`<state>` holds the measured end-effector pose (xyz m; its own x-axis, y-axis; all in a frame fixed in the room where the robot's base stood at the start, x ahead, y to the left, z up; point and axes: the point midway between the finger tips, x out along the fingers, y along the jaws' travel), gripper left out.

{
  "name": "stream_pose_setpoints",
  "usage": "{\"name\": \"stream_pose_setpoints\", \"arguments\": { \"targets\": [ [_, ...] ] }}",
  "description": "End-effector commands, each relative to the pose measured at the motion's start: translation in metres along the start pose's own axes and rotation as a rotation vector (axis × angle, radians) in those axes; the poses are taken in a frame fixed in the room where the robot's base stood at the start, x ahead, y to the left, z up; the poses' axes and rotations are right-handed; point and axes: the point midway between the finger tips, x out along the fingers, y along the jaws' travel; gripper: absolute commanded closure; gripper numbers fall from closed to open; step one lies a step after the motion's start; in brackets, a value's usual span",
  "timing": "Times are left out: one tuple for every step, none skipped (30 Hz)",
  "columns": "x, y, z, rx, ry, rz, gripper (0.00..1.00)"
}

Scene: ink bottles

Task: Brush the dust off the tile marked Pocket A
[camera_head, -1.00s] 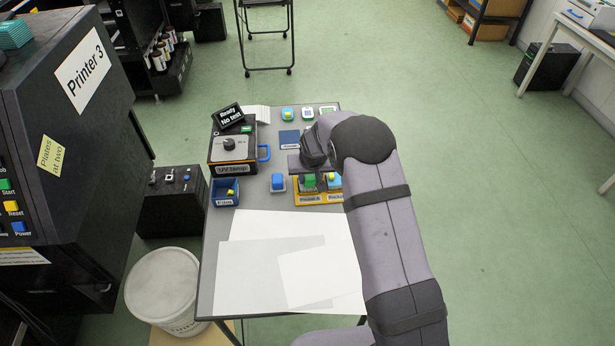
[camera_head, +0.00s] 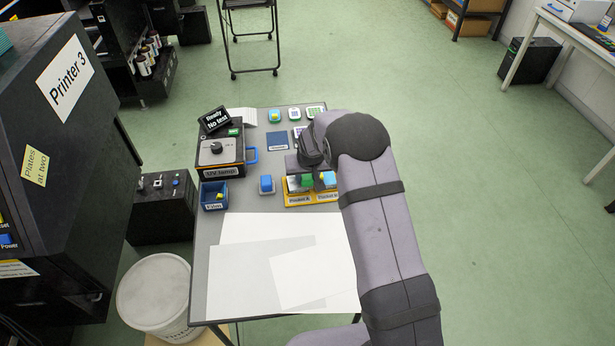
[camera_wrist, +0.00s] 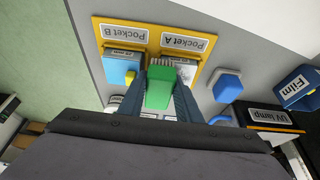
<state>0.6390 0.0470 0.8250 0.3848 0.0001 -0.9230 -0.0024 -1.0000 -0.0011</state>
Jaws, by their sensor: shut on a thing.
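The yellow tray (camera_head: 313,203) has two pockets with signs. Pocket A is on the left in the head view, and its pale tile (camera_head: 293,184) shows left of the green brush (camera_head: 308,181). In the wrist view, Pocket A's sign (camera_wrist: 188,43) appears upside down, and the brush partly covers the tile (camera_wrist: 190,72). My gripper (camera_wrist: 167,93) is shut on the green brush (camera_wrist: 160,88).
Pocket B holds a tile with a blue and yellow object (camera_wrist: 122,70) on it, close beside the brush. A blue block (camera_head: 267,184) stands left of the tray. The Film bin (camera_head: 214,196) and UV lamp (camera_head: 220,155) are farther left. Paper sheets (camera_head: 240,270) cover the table's front.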

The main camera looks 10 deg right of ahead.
Motion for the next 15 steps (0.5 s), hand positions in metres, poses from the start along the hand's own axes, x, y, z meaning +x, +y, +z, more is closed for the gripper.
{"name": "stream_pose_setpoints", "arguments": {
  "targets": [
    [0.002,-0.005,0.003,-0.004,-0.004,-0.001,0.87],
    [0.002,-0.007,0.003,-0.005,-0.004,-0.001,0.87],
    [0.002,-0.011,0.003,-0.004,-0.004,-0.001,0.87],
    [0.001,-0.013,0.003,-0.004,-0.005,-0.001,0.87],
    [0.001,-0.015,0.003,-0.004,-0.005,-0.001,0.87],
    [0.001,-0.018,0.004,-0.004,-0.005,-0.001,0.87],
    [0.001,-0.021,0.003,-0.004,-0.004,-0.001,0.87],
    [0.001,-0.023,0.003,-0.005,-0.004,-0.001,0.87],
    [0.0,-0.025,0.003,-0.005,-0.004,-0.001,0.87],
    [0.0,-0.026,0.003,-0.004,-0.003,-0.001,0.87],
    [-0.001,-0.027,0.003,-0.003,-0.003,-0.001,0.87],
    [-0.001,-0.028,0.003,-0.003,-0.003,-0.001,0.87],
    [-0.001,-0.029,0.003,-0.003,-0.003,-0.001,0.87],
    [-0.001,-0.029,0.003,-0.003,-0.003,-0.001,0.87],
    [-0.002,-0.03,0.003,-0.002,-0.003,-0.001,0.87]
  ]
}}
